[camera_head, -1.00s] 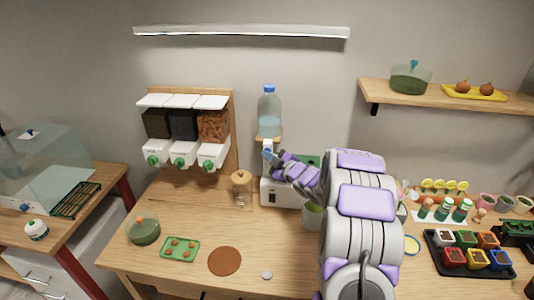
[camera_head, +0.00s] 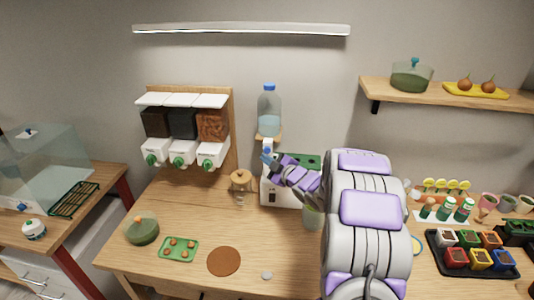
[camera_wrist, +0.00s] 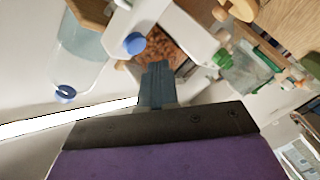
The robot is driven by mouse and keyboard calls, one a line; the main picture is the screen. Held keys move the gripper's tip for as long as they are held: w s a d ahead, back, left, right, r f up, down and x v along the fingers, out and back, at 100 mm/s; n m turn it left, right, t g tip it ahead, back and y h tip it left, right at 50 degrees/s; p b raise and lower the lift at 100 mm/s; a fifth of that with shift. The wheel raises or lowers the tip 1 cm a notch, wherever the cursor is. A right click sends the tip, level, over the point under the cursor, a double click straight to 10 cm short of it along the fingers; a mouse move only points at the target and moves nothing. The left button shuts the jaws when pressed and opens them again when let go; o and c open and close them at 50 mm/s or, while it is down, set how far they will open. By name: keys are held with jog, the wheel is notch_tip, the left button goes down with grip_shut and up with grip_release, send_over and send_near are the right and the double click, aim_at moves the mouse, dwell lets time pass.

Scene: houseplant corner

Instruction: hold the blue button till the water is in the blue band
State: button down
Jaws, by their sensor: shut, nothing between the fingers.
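A clear bottle of water with a blue cap (camera_head: 269,108) stands upside on a small wooden shelf at the wall; its water surface shows, but I cannot make out a blue band.
Three wall dispensers (camera_head: 184,152) with green knobs hang to the left. A glass vessel with a wooden top (camera_head: 241,187) stands on the table below. The front table middle is mostly clear.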

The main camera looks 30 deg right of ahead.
jog(key=s+a, duration=0.1)
jog(key=s+a+b, duration=0.1)
jog(key=s, duration=0.1)
jog(key=shift+s+a+b, duration=0.1)
jog(key=shift+s+b, duration=0.05)
jog(key=shift+b, duration=0.15)
dwell(0.4)
jog(key=s+a+m+g+h, duration=0.1)
jog(key=s+a+m+g, duration=0.3)
jog(key=s, duration=1.2)
jog(key=s+a+m+g+h, duration=0.1)
jog(key=s+a+m+g, duration=0.3)
jog(key=s+a+g, duration=0.4)
jog(key=s+a+m+g+h, duration=0.1)
jog(key=s+a+m+g, duration=0.3)
jog(key=s, duration=1.9)
jog(key=a+g, duration=0.2)
jog(key=a, duration=0.1)
jog(key=shift+s+f+g+h, duration=0.3)
jog(key=shift+s+f, duration=0.05)
